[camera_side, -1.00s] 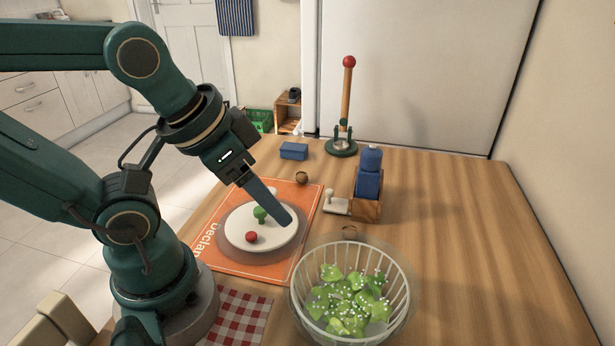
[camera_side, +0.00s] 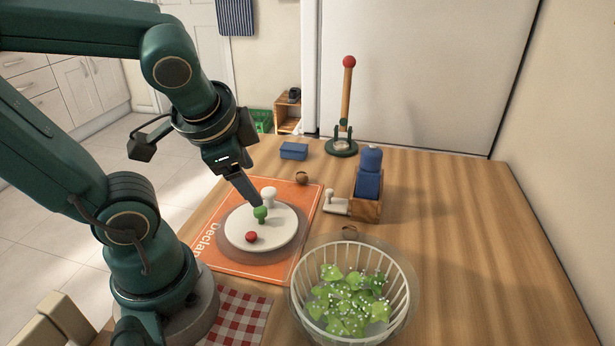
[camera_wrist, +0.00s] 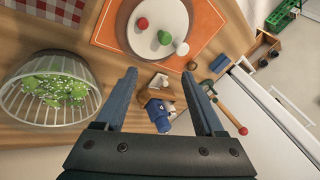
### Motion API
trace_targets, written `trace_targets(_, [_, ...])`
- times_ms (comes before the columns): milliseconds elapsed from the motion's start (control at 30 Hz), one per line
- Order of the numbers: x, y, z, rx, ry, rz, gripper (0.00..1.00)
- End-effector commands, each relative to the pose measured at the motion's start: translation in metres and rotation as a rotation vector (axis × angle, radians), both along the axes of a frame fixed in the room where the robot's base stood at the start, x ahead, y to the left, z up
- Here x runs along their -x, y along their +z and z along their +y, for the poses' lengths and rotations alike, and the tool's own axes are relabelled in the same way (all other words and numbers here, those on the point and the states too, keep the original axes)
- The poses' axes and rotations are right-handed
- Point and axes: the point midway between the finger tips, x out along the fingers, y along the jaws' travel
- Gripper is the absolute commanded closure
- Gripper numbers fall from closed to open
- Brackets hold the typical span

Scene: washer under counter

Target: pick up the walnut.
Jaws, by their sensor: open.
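A small round brown thing that looks like the walnut (camera_side: 302,178) lies at the far right corner of the orange mat. It appears as a dark brown ball in the wrist view (camera_wrist: 191,65), close to the tip of the right finger. My gripper (camera_side: 257,203) is open and empty, pointing down over the far side of the white plate (camera_side: 285,239), left of the walnut. Both spread fingers show in the wrist view (camera_wrist: 160,75). A second small brown thing (camera_side: 349,232) lies behind the basket; I cannot tell what it is.
The plate carries a red ball (camera_side: 251,237), a green piece (camera_side: 260,213) and a white piece (camera_side: 269,195). A white basket of greens (camera_side: 403,300), a wooden block with blue bottle (camera_side: 368,185), a blue box (camera_side: 294,151) and a red-topped stand (camera_side: 346,105) surround it. The table's right is clear.

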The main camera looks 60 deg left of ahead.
Motion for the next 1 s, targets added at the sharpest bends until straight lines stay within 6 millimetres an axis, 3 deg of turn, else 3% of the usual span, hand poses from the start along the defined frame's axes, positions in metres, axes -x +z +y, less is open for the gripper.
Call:
trace_targets(300, [-0.034,-0.008,0.072,-0.522,-0.298,0.365,0.29])
trace_targets(500, [-0.075,-0.015,0.097,-0.821,-0.535,0.572,0.29])
trace_targets(667, [-0.112,-0.032,0.101,-1.029,-0.740,0.714,0.29])
trace_targets(800, [-0.139,-0.059,0.095,-1.176,-0.923,0.817,0.29])
trace_targets(1000, [-0.152,-0.102,0.083,-1.267,-1.113,0.922,0.29])
